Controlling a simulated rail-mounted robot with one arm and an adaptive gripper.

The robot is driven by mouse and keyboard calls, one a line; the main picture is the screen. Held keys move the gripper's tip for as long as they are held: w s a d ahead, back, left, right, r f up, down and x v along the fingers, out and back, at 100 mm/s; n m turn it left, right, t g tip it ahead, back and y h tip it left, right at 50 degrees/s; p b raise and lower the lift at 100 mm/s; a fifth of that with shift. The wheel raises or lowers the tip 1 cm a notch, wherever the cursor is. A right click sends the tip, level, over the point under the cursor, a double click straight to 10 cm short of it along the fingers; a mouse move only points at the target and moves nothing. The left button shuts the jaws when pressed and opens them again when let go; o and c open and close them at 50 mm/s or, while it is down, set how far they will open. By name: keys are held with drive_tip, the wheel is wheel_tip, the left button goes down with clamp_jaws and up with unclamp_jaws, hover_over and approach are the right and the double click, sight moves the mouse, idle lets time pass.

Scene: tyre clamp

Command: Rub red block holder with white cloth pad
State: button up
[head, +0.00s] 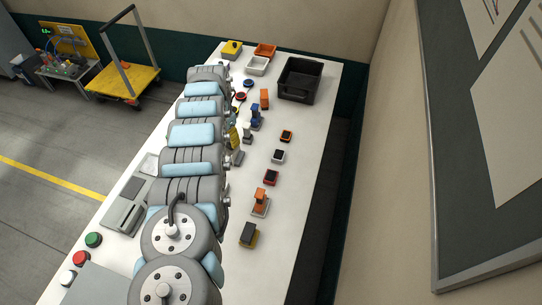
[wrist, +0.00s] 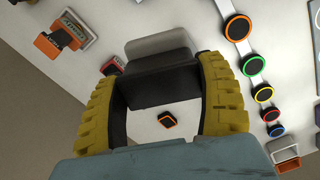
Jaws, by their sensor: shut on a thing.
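My gripper (wrist: 165,95), with yellow ribbed fingers, is shut on a dark block-like handle (wrist: 160,85). A pale grey-white pad (wrist: 158,42), apparently the white cloth pad, shows beyond it. In the head view my gripper (head: 233,137) is largely hidden behind my arm, left of the row of small blocks. The red block holder (head: 271,177), red with a black top, stands on the table in that row. In the wrist view the red holder (wrist: 112,66) is partly hidden beside the left finger. The pad appears apart from it.
An orange holder (head: 286,136), a white one (head: 278,156), an orange piece on a pale base (head: 261,200) and a yellow-based block (head: 249,235) share the row. A black crate (head: 297,82) stands at the far end. The table strip right of the row is clear.

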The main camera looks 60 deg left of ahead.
drive_tip(key=shift+f, duration=0.1)
drive_tip(key=shift+w+d+f, duration=0.1)
drive_tip(key=shift+w, duration=0.15)
drive_tip(key=shift+w+d, duration=0.1)
drive_tip(key=shift+w+d+f+m, duration=0.25)
drive_tip(key=shift+w+d+f, duration=0.1)
drive_tip(key=shift+w, duration=0.25)
drive_tip(key=shift+w+d+f+m, duration=0.25)
drive_tip(key=shift+w+f, duration=0.05)
drive_tip(key=shift+w, duration=0.25)
drive_tip(key=shift+w+d+f+m, duration=0.3)
drive_tip(key=shift+w+d+f, duration=0.05)
drive_tip(key=shift+w, duration=0.15)
drive_tip(key=shift+w+f, duration=0.1)
drive_tip(key=shift+w, duration=0.1)
drive_tip(key=shift+w+d+f+m, duration=0.3)
drive_tip(key=shift+w+d+f, duration=0.15)
drive_tip(key=shift+w+d, duration=0.25)
drive_tip(key=shift+w+f, duration=0.1)
